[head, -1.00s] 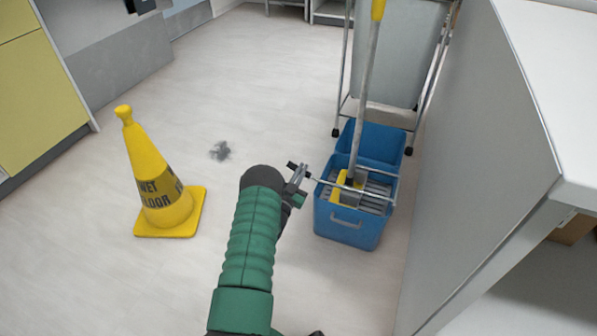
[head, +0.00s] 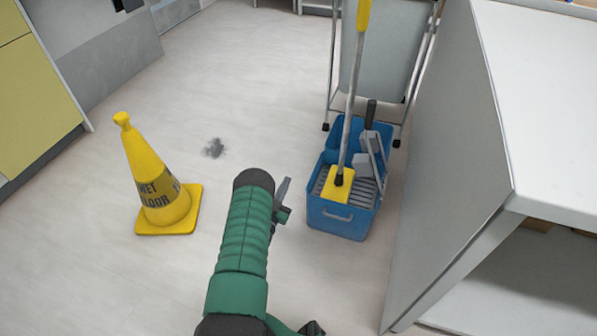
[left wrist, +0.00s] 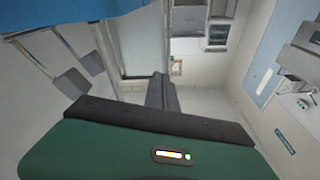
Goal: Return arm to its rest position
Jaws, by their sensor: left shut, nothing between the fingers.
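My left arm, green with dark ends, reaches in from the bottom of the head view. My left gripper (head: 284,192) is shut and empty, just left of the blue mop bucket (head: 341,220) and apart from it. Its shut fingers also show in the left wrist view (left wrist: 162,92). A mop with a yellow-topped handle (head: 353,85) stands in the bucket, its yellow head (head: 336,184) on the grey grate. A grey tool with a dark handle (head: 371,115) also rests in the bucket. My right gripper is not in view.
A yellow wet-floor cone (head: 155,185) stands on the floor at left, near a dark stain (head: 214,147). A grey bin on a wheeled frame (head: 382,60) is behind the bucket. A white counter (head: 550,90) borders the right side.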

